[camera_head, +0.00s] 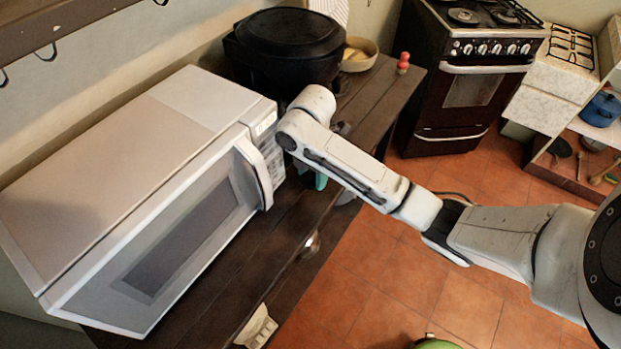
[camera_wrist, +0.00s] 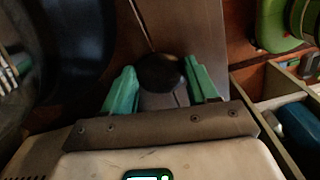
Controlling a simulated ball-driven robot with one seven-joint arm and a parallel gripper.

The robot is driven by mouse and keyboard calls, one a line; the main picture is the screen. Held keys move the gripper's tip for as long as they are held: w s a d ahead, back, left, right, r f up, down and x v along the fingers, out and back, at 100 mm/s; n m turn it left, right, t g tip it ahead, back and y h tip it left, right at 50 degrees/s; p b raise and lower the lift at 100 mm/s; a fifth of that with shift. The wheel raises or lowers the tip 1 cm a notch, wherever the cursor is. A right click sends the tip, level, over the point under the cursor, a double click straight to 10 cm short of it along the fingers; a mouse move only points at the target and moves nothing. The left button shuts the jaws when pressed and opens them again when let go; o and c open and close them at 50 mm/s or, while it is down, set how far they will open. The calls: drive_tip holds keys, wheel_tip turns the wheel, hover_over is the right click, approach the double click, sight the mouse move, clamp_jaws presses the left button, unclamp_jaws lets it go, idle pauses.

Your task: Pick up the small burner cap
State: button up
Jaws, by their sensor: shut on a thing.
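The small burner cap (camera_wrist: 160,72) is a dark, round, slightly shiny piece in the wrist view. It sits between the teal fingers of my gripper (camera_wrist: 162,84), which is shut on it. Beneath and behind it is the brown wooden counter; I cannot tell whether the cap touches the wood. In the head view my gripper (camera_head: 320,181) shows only as a bit of teal below my arm, beside the microwave's right end. The cap is hidden there.
A white microwave (camera_head: 110,190) fills the left of the counter (camera_head: 285,235). A black pot (camera_head: 290,45) stands behind my arm, with a bowl (camera_head: 358,54) and a red item (camera_head: 403,62) beyond. The wrist view shows a green object (camera_wrist: 272,25) and an open compartment (camera_wrist: 262,100) at right.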

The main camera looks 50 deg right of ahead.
drive_tip(key=c, duration=0.3)
drive_tip(key=shift+r, duration=0.1)
